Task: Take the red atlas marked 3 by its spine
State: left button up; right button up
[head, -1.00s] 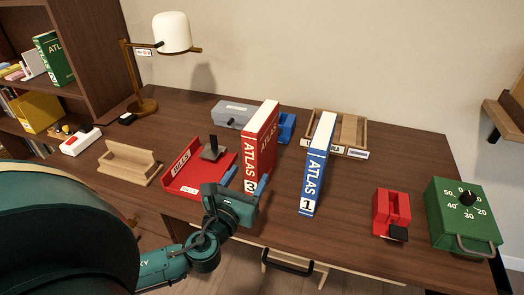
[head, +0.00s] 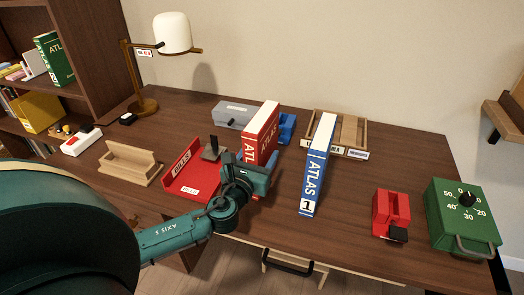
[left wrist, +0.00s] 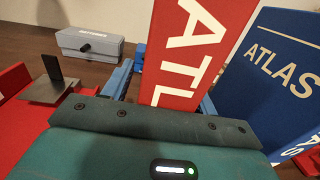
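The red atlas (head: 263,130) stands upright on the desk, its spine facing me; my left gripper covers the lower spine and the number in the head view. My left gripper (head: 248,170) is at the spine, its blue fingers apart, one on each side of the book. In the left wrist view the red spine (left wrist: 182,55) stands between the fingers, with a gap showing at the left finger. The gripper looks open around the book, not closed on it. My right gripper is not in view.
A blue atlas (head: 316,170) marked 1 stands close to the right. A red bills tray (head: 185,180) with a dark upright piece lies left. A grey box (head: 232,113) and a blue object (head: 287,127) are behind. The red block (head: 391,212) and green dial box (head: 462,215) are farther right.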

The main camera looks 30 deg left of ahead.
pick_arm(q)
grip_shut()
jog(key=shift+r, duration=0.15)
dwell(0.4)
